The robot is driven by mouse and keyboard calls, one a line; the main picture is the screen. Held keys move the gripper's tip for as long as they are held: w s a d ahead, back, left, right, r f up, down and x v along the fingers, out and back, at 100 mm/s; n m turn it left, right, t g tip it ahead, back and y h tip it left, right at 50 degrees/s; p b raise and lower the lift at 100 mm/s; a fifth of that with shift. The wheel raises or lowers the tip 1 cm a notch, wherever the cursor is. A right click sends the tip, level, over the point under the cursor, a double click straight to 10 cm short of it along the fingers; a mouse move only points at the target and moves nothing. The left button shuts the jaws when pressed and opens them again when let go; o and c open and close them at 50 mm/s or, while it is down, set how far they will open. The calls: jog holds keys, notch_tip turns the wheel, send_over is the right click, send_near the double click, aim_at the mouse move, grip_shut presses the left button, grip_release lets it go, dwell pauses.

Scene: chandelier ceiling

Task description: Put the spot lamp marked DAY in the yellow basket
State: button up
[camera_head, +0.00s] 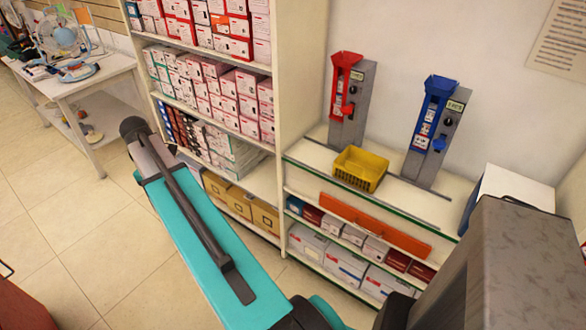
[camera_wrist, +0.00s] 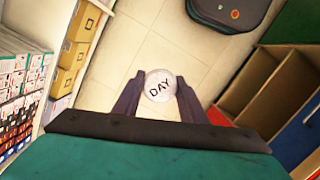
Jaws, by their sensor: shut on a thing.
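The spot lamp marked DAY (camera_wrist: 159,86) shows in the wrist view as a small round whitish face with the dark letters DAY. My gripper (camera_wrist: 158,90) is shut on it, with one dark finger on each side. The floor lies below the lamp. In the head view my gripper and the lamp are not visible. The yellow basket (camera_head: 360,169) stands on the white counter (camera_head: 310,158), in front of the red and blue devices. The basket is not in the wrist view.
A red device (camera_head: 345,100) and a blue device (camera_head: 433,130) stand behind the basket. A tall shelf (camera_head: 300,60) of boxes is left of the counter. A white table (camera_head: 85,85) with a fan stands far left. Tiled floor (camera_head: 60,230) is open at left.

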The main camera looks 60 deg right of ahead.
jog(key=s+d+r+n, duration=0.1)
jog(key=s+d+r, duration=0.1)
jog(key=s+d, duration=0.55)
jog(key=s+d+r+n+p, duration=0.1)
jog(key=s+d+r, duration=0.3)
jog(key=d, duration=0.7)
jog(key=s+d+r, duration=0.1)
jog(key=s+d, duration=0.6)
jog(key=d, duration=0.2)
jog(key=s+d+r+n, duration=0.1)
jog(key=s+d, duration=0.4)
jog(key=s, duration=0.5)
jog(key=s+d+r, duration=0.3)
jog(key=s+d, duration=0.2)
jog(key=s, duration=0.6)
jog(key=s+d+r+n+p, duration=0.1)
jog(key=s+d+r, duration=0.2)
jog(key=s, duration=0.7)
jog(key=shift+s+d+n+h, duration=0.15)
jog(key=shift+d+n+h, duration=0.15)
jog(key=shift+d, duration=0.8)
jog(key=p, duration=0.4)
send_near(361, 165)
jog(key=a, duration=0.1)
jog(key=s+a+f, duration=0.1)
jog(key=a, duration=0.1)
jog(key=s+a, duration=0.1)
jog(key=shift+s+a+f, duration=0.1)
jog(key=shift+a+f, duration=0.2)
jog(key=shift+f, duration=0.1)
